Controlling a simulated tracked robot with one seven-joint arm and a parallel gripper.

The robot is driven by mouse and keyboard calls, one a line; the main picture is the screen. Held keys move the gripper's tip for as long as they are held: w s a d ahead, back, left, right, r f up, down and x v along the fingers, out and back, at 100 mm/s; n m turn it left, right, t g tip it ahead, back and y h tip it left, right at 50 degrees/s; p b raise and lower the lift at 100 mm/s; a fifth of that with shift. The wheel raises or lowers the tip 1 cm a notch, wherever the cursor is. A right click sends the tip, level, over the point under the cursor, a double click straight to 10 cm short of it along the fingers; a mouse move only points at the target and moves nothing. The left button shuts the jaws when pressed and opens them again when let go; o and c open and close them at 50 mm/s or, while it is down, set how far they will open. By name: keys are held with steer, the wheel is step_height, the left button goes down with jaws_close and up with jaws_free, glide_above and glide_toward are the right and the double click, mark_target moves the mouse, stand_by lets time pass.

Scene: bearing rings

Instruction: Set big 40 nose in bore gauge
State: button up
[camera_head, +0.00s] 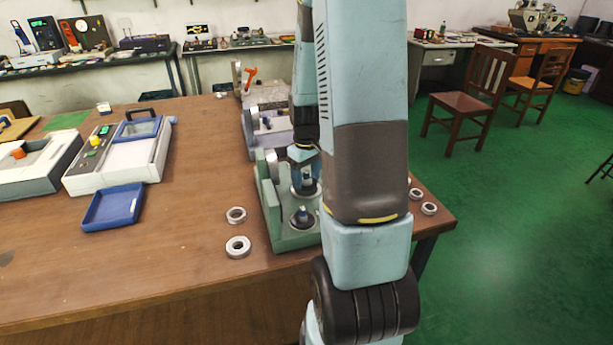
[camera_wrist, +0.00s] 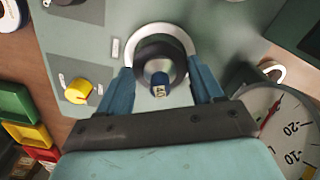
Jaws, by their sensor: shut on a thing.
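In the head view my gripper (camera_head: 304,168) is low over the green bore gauge (camera_head: 277,228), partly hidden by my arm. Another dark round piece with a stem (camera_head: 303,217) stands at the gauge's near end.
Loose metal rings lie left of the gauge (camera_head: 238,247) and right of my arm (camera_head: 429,208). A dial with a red needle (camera_wrist: 285,125) and a yellow knob (camera_wrist: 78,90) flank my gripper.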

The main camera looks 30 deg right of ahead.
steer(key=shift+f, duration=0.9)
steer(key=o, duration=1.4)
steer(key=shift+o, duration=0.2)
step_height(320, 180, up, 14)
steer(key=shift+f, duration=0.2)
